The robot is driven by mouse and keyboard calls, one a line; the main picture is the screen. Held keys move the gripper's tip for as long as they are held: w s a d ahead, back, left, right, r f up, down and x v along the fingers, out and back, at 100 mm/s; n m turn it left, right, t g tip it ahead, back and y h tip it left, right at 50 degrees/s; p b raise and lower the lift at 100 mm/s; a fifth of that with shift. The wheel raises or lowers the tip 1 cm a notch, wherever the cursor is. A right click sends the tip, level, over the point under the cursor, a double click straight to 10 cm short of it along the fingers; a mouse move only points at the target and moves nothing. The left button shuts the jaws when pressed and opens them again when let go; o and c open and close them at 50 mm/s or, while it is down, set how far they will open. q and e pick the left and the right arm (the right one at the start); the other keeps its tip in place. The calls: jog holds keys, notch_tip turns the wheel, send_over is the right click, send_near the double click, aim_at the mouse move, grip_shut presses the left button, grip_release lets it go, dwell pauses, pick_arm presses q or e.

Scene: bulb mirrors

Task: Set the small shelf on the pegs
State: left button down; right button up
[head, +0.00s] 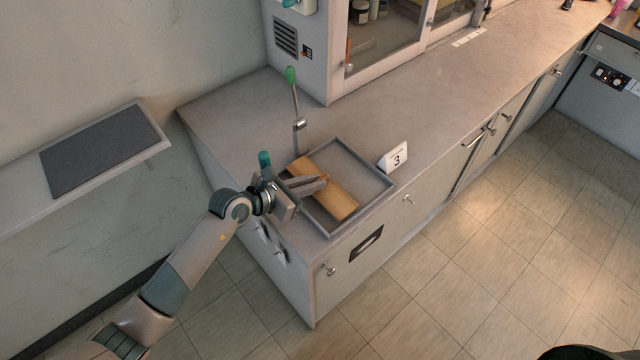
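A light wooden board (339,202), which looks like the small shelf, lies in a shallow grey tray (378,184) on the near end of the counter. My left gripper (322,181) reaches in from the left over the tray's edge, with its fingers across the middle of the board. The fingers cover part of the board. I cannot tell whether they touch it or grip it. My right gripper is not in view. I cannot clearly make out the pegs.
A card marked 3 (394,158) stands beside the tray. A green-topped upright rod (295,98) stands behind it. A glass-fronted cabinet (385,40) is at the back. A wall ledge with a dark mat (104,150) is at left. The counter (440,105) to the right is mostly clear.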

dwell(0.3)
